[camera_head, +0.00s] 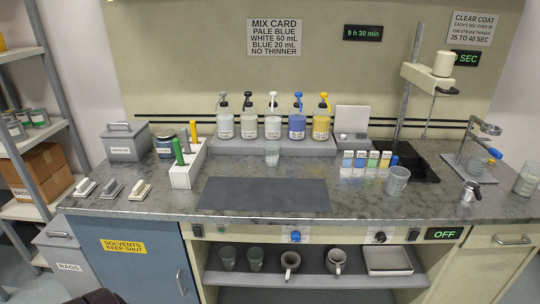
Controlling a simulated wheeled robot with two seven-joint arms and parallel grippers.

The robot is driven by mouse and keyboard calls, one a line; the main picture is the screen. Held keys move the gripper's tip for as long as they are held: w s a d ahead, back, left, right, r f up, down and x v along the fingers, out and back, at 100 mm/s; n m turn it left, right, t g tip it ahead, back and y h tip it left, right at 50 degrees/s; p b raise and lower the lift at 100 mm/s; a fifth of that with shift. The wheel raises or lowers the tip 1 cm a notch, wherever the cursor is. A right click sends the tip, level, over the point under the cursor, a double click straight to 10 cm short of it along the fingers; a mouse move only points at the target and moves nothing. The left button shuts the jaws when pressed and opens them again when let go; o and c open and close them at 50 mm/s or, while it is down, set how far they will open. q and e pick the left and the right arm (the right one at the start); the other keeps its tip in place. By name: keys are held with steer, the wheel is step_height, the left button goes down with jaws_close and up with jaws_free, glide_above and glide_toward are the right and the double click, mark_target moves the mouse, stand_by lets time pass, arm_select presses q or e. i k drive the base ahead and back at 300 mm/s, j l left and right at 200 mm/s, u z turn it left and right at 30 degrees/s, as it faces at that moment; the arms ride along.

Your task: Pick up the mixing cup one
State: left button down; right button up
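Several cups are in view, and I cannot tell which one is called mixing cup one. A clear cup (272,154) stands upright in front of the pump bottles at the middle of the counter. A clear graduated cup (397,181) stands to the right, near the dark pad. Another clear cup (527,179) stands at the far right edge. Two greyish cups, one (228,259) left of the other (255,259), stand on the open shelf below the counter. Neither of my grippers shows in this view.
Pump bottles (297,124) line a raised ledge at the back. A dark mat (264,194) lies bare at the front middle. A white rack (186,170) stands left of it. Two handled mugs (290,262) (336,261) and a white tray (388,260) share the low shelf.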

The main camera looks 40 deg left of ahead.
mark_target(272, 150)
steer(key=u, duration=1.3)
